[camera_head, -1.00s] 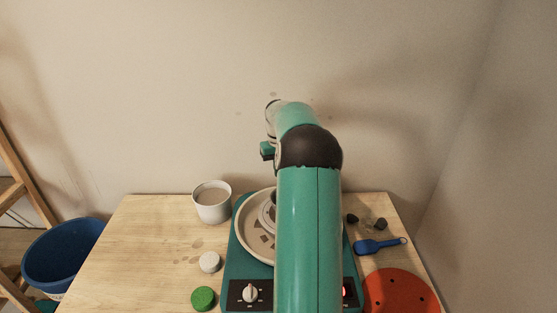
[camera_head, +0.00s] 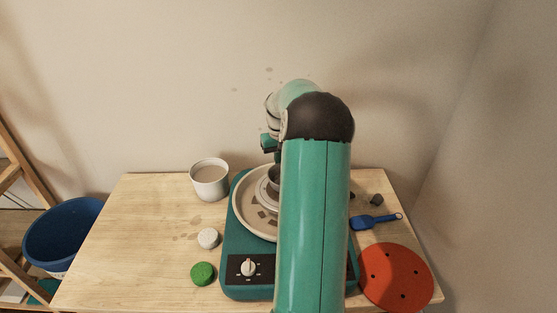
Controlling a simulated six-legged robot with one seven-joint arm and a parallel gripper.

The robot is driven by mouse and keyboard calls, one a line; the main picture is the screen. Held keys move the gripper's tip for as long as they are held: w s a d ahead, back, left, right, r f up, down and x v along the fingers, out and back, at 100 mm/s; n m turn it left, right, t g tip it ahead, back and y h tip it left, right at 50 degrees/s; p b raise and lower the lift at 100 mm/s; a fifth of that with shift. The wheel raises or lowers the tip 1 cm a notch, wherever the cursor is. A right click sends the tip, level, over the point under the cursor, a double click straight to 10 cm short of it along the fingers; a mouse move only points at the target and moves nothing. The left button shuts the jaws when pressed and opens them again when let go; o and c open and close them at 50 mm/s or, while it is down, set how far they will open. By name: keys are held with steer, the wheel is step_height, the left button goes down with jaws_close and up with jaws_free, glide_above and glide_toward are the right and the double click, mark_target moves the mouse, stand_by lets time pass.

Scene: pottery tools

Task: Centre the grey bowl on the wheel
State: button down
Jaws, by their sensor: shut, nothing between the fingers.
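The grey bowl (camera_head: 273,176) is on the potter's wheel, partly hidden behind my arm; only its left side shows. The light wheel head (camera_head: 263,190) sits inside a cream splash pan (camera_head: 240,215) on a teal wheel base (camera_head: 236,246). The right part of the wheel is covered by my arm, so I cannot tell how well the bowl is centred. My gripper (camera_head: 276,158) is above the bowl, mostly hidden by the arm. It is shut and empty; whether it touches the bowl is hidden.
A pale cup (camera_head: 210,180) stands left of the wheel. A white lump (camera_head: 208,238) and a green disc (camera_head: 203,273) lie in front of it. On the right are a blue scoop (camera_head: 372,222), dark lumps (camera_head: 376,200) and a red disc (camera_head: 396,277). The table's left (camera_head: 130,240) is clear.

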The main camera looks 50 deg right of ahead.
steer(key=shift+s+a, duration=0.5)
steer(key=shift+s, duration=0.25)
steer(key=shift+w, duration=0.1)
steer(key=shift+r, duration=0.1)
step_height(320, 180, up, 13)
steer(key=s+a+t, duration=0.2)
steer(key=s+a, duration=0.3)
steer(key=s, duration=0.3)
steer(key=s+a+f+h, duration=0.2)
steer(key=s+a+f, duration=0.4)
steer(key=s, duration=0.3)
steer(key=shift+t, duration=0.4)
steer(key=x, duration=0.3)
steer(key=w+x, duration=0.1)
steer(key=x, duration=0.3)
steer(key=w+x, duration=0.1)
steer(key=x, duration=0.3)
steer(key=shift+w+d+r, duration=0.2)
steer(key=shift+w+d, duration=0.45)
steer(key=shift+w, duration=0.1)
